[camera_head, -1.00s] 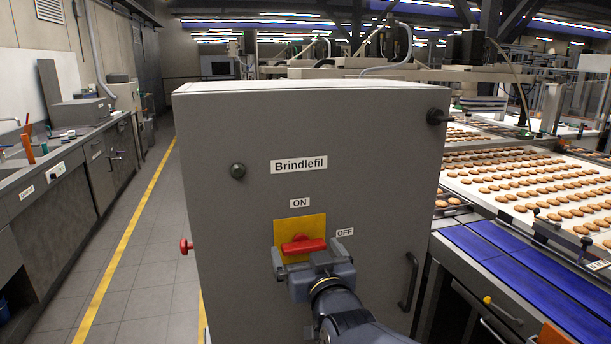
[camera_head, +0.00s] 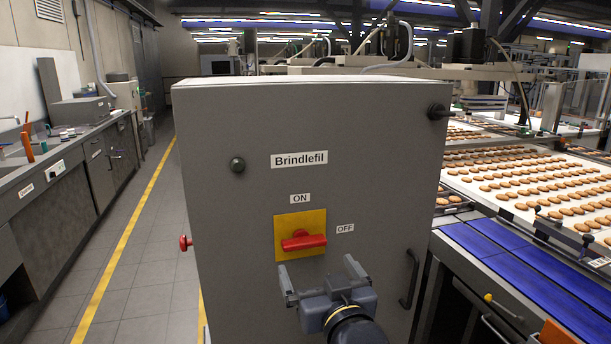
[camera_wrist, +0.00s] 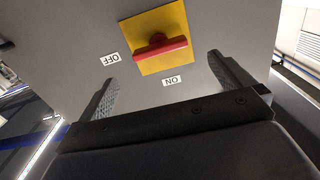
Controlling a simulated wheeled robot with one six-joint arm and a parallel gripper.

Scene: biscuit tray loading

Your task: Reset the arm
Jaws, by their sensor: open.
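My gripper (camera_head: 318,275) is open and empty in front of the grey cabinet (camera_head: 235,220) labelled Brindlefil. It sits just below the red rotary handle (camera_head: 303,241) on its yellow plate (camera_head: 288,224), apart from it. The handle lies nearly level, its right end towards the OFF label (camera_head: 345,229); the ON label (camera_head: 300,199) is above the plate. In the wrist view the red handle (camera_wrist: 160,47) shows beyond my spread fingers (camera_wrist: 165,90), with nothing between them.
A black side handle (camera_head: 409,280) is on the cabinet's lower right. A red knob (camera_head: 185,243) sticks out on its left. Blue conveyor belts (camera_head: 510,265) and rows of biscuits (camera_head: 530,180) lie to the right. A workbench (camera_head: 60,190) and a clear aisle (camera_head: 140,290) are on the left.

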